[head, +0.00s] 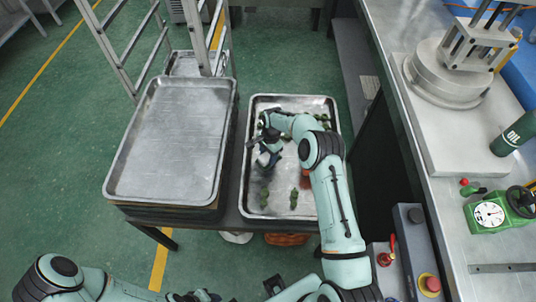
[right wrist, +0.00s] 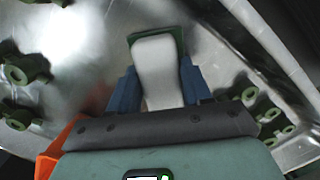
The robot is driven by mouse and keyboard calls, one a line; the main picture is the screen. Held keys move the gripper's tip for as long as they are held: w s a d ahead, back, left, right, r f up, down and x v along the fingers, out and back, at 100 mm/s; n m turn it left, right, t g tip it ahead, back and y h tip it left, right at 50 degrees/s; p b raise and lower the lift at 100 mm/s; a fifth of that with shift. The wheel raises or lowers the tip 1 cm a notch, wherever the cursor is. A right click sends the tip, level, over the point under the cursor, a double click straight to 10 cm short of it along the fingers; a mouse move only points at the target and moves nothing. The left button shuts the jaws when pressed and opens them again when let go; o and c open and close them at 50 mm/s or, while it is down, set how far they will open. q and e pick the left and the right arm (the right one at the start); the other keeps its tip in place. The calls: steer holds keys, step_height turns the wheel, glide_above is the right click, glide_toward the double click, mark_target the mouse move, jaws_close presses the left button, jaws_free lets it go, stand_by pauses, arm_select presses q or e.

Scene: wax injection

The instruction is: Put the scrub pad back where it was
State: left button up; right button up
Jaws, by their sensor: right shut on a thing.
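The scrub pad (right wrist: 158,68), pale with a green edge at its far end, sits between the blue fingers of my right gripper (right wrist: 159,88) in the right wrist view. The gripper is shut on it. In the head view my right gripper (head: 267,160) is low over the left half of the right metal tray (head: 247,190); the pad is too small to make out there. I cannot tell whether the pad touches the tray. My left arm is at the bottom left, and its gripper (head: 197,297) is partly cut off at the bottom edge.
Several green parts (head: 294,198) lie in the right tray, with an orange thing (head: 306,178) partly behind my arm. A bare tray (head: 170,135) tops a stack on the left. A ladder (head: 128,55) stands behind. The right bench holds a machine (head: 448,72), an oil bottle (head: 517,133) and a dial (head: 490,213).

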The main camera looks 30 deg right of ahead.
steer(key=o, duration=1)
steer(key=r, duration=0.4)
steer(key=d+r, duration=0.1)
steer(key=r, duration=0.7)
steer(key=shift+w+d, duration=0.15)
steer(key=shift+d, duration=0.05)
